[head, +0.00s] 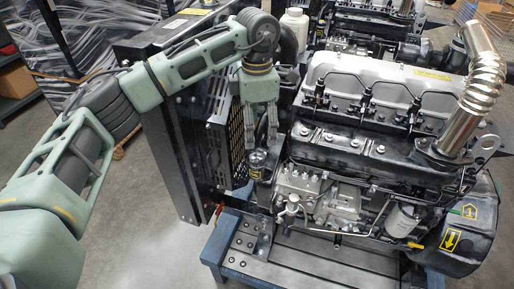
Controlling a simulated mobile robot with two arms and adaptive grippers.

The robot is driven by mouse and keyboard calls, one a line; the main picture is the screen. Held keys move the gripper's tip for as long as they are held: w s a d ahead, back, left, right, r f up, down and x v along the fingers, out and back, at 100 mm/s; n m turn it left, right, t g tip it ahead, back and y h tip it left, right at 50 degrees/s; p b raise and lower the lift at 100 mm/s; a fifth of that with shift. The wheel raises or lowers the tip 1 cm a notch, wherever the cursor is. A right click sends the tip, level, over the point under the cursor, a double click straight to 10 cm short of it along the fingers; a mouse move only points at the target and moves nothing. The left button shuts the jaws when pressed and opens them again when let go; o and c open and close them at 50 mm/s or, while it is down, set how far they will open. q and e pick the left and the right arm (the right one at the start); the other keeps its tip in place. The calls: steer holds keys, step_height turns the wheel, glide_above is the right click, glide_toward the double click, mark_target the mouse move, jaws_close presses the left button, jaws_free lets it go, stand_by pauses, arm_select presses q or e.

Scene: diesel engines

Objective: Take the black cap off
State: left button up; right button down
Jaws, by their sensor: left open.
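A small black cap (257,156) sits at the front left corner of the diesel engine (375,120), between the radiator guard and the engine block. A yellow mark shows just below it. My left gripper (262,140) points down above the cap, with its two fingers apart and nothing visible between them. The fingertips are close to the cap, and I cannot tell whether they touch it. My right gripper is not in view.
A black radiator frame with a mesh guard (218,135) stands close on the left. A shiny exhaust pipe (481,80) rises at the right. The engine rests on a blue stand (222,245). More engines and a white bottle (294,27) are behind.

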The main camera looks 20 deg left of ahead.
mark_target(257, 153)
arm_select(q)
step_height(257, 153, down, 9)
steer(key=b, duration=0.4)
steer(key=shift+r, duration=0.25)
steer(key=shift+f, duration=0.1)
steer(key=shift+c, duration=0.6)
steer(key=shift+f, duration=0.15)
jaws_close()
